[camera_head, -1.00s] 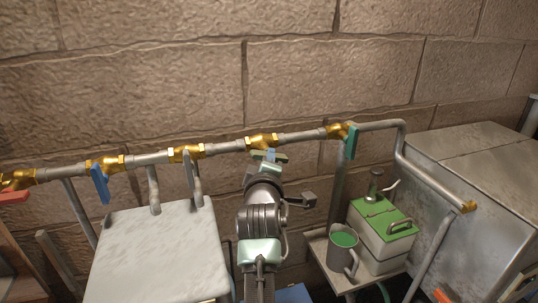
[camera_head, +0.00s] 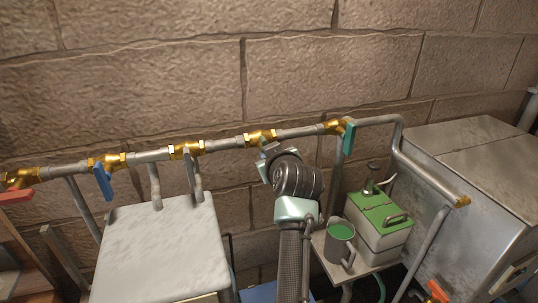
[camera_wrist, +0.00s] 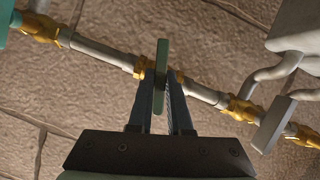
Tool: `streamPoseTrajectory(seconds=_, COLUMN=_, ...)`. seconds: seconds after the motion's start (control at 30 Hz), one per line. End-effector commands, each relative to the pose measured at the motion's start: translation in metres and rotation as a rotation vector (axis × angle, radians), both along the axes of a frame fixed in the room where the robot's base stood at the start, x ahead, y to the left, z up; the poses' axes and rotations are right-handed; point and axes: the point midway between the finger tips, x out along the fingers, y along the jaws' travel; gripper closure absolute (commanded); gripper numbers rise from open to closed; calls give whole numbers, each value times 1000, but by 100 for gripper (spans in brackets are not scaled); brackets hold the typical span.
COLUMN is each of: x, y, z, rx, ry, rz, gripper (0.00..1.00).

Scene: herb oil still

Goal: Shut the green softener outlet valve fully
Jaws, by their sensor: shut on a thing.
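The green valve handle (camera_wrist: 161,75) shows in the wrist view as a narrow flat lever. It stands upright in that picture, steeply across the pipe, near square to it. My gripper (camera_wrist: 162,83) is shut on it, one finger on each side. In the head view my gripper (camera_head: 266,153) is just below the brass valve body (camera_head: 262,137), the second from the right on the pipe. There the gripper hides most or all of the handle. The brass body also shows in the wrist view (camera_wrist: 142,69), partly behind the fingers.
A teal handle (camera_head: 349,138) is to the right on the same pipe, a grey handle (camera_head: 190,170) and a blue handle (camera_head: 102,182) to the left. A pale tank (camera_head: 160,250) stands lower left. A green-lidded box (camera_head: 380,225) and a mug (camera_head: 340,243) stand lower right.

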Motion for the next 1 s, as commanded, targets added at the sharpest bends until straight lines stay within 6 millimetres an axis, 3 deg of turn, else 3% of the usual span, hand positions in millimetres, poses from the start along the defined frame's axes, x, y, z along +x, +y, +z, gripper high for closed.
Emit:
streamPoseTrajectory(seconds=0.4, x=1, y=-2, z=-1, rx=258, ry=85, rz=0, gripper=100)
streamPoseTrajectory(seconds=1.0, x=1, y=-2, z=0, rx=335, ry=110, rz=0, gripper=100)
